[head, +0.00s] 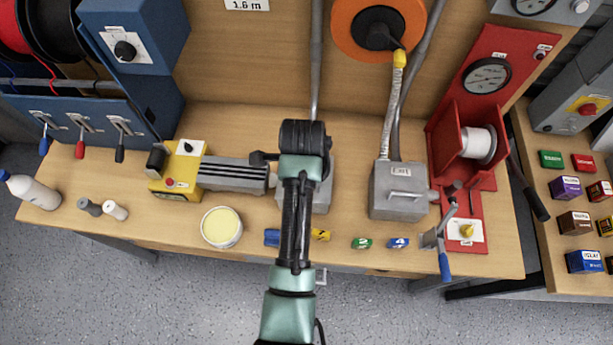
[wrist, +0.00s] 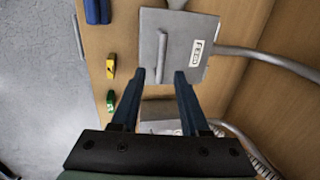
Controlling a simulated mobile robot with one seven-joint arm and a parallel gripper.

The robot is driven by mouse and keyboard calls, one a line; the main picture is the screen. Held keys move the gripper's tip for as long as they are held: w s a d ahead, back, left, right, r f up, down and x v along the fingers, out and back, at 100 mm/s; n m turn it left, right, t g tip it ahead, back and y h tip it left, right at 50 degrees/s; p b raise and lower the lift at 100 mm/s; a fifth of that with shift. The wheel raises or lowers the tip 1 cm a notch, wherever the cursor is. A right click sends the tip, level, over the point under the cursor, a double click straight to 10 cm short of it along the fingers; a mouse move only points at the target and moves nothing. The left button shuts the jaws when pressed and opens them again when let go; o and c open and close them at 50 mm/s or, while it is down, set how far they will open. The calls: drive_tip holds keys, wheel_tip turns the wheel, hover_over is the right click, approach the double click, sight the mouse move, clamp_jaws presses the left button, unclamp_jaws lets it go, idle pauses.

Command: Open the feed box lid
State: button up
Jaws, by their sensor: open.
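The feed box (head: 323,198) is a grey metal box on the bench, mostly hidden behind my arm in the head view. In the wrist view its grey lid (wrist: 190,28) is shut and carries a small white label and a bar handle (wrist: 162,48). My gripper (wrist: 160,75) is open and empty. Its two fingertips appear on either side of the handle's near end, above the lid. I cannot tell how much height is left between fingertips and handle. The gripper's fingers are hidden in the head view.
A similar grey box marked EXIT (head: 402,203) stands to the right, with a conduit rising from it. A yellow machine (head: 178,170) with a grey bed is at the left. Small coloured blocks and a tin (head: 221,227) line the front edge. A red winder (head: 475,160) stands farther right.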

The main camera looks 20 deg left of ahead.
drive_tip(key=shift+w+a+f, duration=0.1)
drive_tip(key=shift+w+f, duration=0.1)
drive_tip(key=shift+f, duration=0.6)
drive_tip(key=shift+w+f, duration=0.15)
drive_tip(key=shift+f, duration=0.6)
clamp_jaws()
